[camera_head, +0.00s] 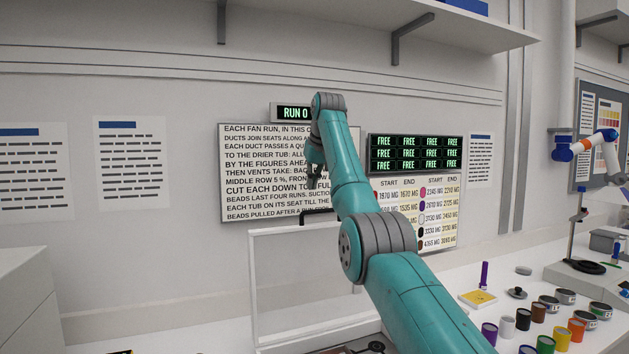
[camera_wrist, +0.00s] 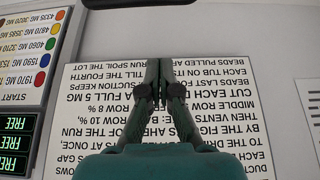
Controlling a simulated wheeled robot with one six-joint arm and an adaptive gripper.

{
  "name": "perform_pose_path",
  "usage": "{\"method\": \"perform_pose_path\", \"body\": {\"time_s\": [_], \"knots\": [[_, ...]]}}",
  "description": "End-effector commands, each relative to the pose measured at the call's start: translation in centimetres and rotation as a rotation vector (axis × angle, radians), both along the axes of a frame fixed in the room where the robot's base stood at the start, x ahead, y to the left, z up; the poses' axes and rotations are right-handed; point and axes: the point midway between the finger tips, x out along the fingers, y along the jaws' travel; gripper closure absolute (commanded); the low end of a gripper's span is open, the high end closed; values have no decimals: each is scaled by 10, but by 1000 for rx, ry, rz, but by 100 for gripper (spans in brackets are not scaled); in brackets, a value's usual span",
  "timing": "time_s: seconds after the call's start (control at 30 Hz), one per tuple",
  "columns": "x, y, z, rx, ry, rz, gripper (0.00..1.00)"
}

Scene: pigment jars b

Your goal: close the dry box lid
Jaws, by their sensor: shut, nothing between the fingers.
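The dry box lid (camera_head: 252,285) is a clear panel in a pale frame. It stands upright, open, at the lower middle of the head view. A black handle (camera_head: 318,215) sits on its top edge, and my arm hides the lid's right side. My gripper (camera_head: 316,184) points down above the handle, apart from it in the picture. In the wrist view my gripper (camera_wrist: 158,66) shows its dark fingers together with nothing between them. A dark bar, probably the handle, is cut off at the top of that view. The box's inside is mostly out of view.
A text board (camera_head: 265,180) and a display of FREE signs (camera_head: 415,154) hang on the wall behind. Several pigment jars (camera_head: 522,319) stand on the bench at right. A shelf (camera_head: 350,35) overhangs above. A white block (camera_head: 25,300) stands at left.

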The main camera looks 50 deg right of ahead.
Motion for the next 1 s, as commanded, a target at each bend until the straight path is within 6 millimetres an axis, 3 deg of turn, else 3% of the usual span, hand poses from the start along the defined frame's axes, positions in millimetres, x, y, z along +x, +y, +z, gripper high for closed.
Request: {"method": "perform_pose_path", "body": {"time_s": [0.1,0.43,1.0], "knots": [[9,-5,-21,1,2,0,100],[29,-17,-62,1,1,-1,100],[1,0,-64,-1,-1,-1,100]]}}
